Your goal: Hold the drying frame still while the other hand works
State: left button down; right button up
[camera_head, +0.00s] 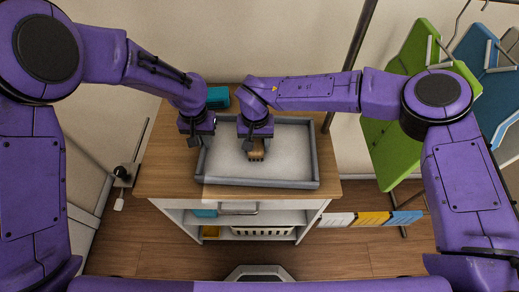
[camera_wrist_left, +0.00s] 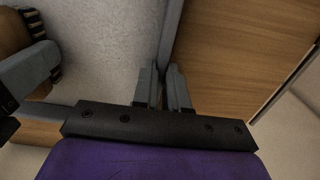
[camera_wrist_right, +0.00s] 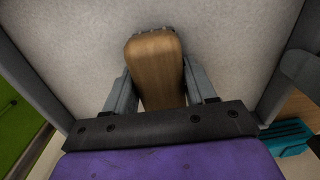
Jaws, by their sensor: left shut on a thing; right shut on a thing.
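The drying frame (camera_head: 262,184) is a shallow grey-rimmed rectangle with a pale speckled inside, lying flat on the cabinet top. My left gripper (camera_head: 199,143) is at its left side; in the left wrist view its fingers (camera_wrist_left: 164,80) are closed on the thin grey frame wall (camera_wrist_left: 172,30). My right gripper (camera_head: 254,146) is over the inside of the frame, shut on a wooden brush (camera_head: 257,155). The brush's brown back (camera_wrist_right: 155,68) fills the space between the fingers in the right wrist view. Whether its bristles touch the pale surface is hidden.
The wooden cabinet top (camera_head: 165,178) has bare strips around the frame. A teal object (camera_head: 218,97) stands behind the frame. A dark pole (camera_head: 352,55) and a green hanging board (camera_head: 395,135) are at the right. Open shelves with a white basket (camera_head: 262,231) are below.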

jog(key=shift+w+f, duration=0.15)
jog(key=shift+w, duration=0.45)
jog(key=shift+s, duration=1.6)
jog(key=shift+w, duration=1.55)
jog(key=shift+s, duration=1.55)
jog(key=shift+w, duration=1.55)
jog(key=shift+s, duration=1.55)
jog(key=shift+w, duration=1.55)
jog(key=shift+s+a, duration=0.45)
jog(key=shift+s, duration=0.35)
jog(key=shift+s+a, duration=0.45)
jog(key=shift+s, duration=0.3)
jog(key=shift+w, duration=1)
jog(key=shift+w+d, duration=0.1)
jog(key=shift+w, duration=0.45)
jog(key=shift+s+f, duration=0.1)
jog(key=shift+s, duration=1.6)
